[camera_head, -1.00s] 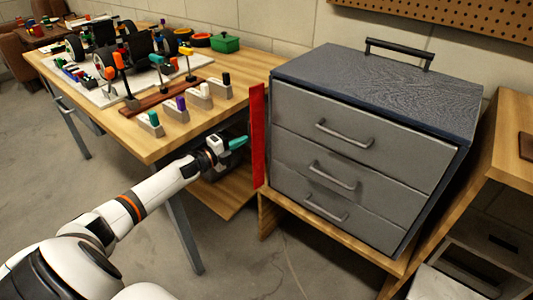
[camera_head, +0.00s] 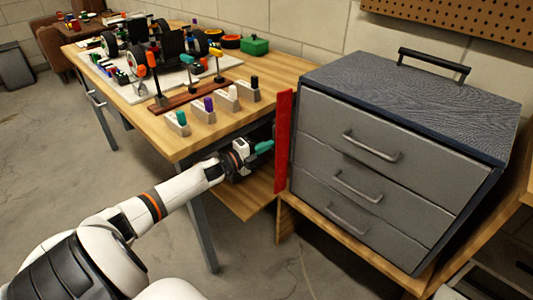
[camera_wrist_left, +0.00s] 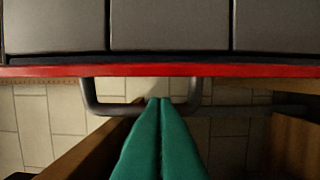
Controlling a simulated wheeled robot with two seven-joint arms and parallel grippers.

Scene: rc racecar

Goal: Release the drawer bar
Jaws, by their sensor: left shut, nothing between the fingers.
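The red drawer bar (camera_head: 283,142) stands upright along the left front edge of the grey drawer cabinet (camera_head: 375,170). In the left wrist view the red bar (camera_wrist_left: 240,71) runs across the picture, below the grey drawer fronts (camera_wrist_left: 170,25). A dark U-shaped handle (camera_wrist_left: 91,98) shows just below the bar there. My left gripper (camera_head: 264,147), with green fingers, is shut and empty just left of the bar. In the wrist view its fingertips (camera_wrist_left: 160,100) overlap the handle's opening; I cannot tell whether they touch it. My right gripper is not in view.
A wooden table (camera_head: 200,140) left of the cabinet holds several grey holders with coloured tops and a partly built car (camera_head: 150,45). A green box (camera_head: 255,46) sits at its back. The cabinet rests on a low wooden stand (camera_head: 330,241). The floor in front is clear.

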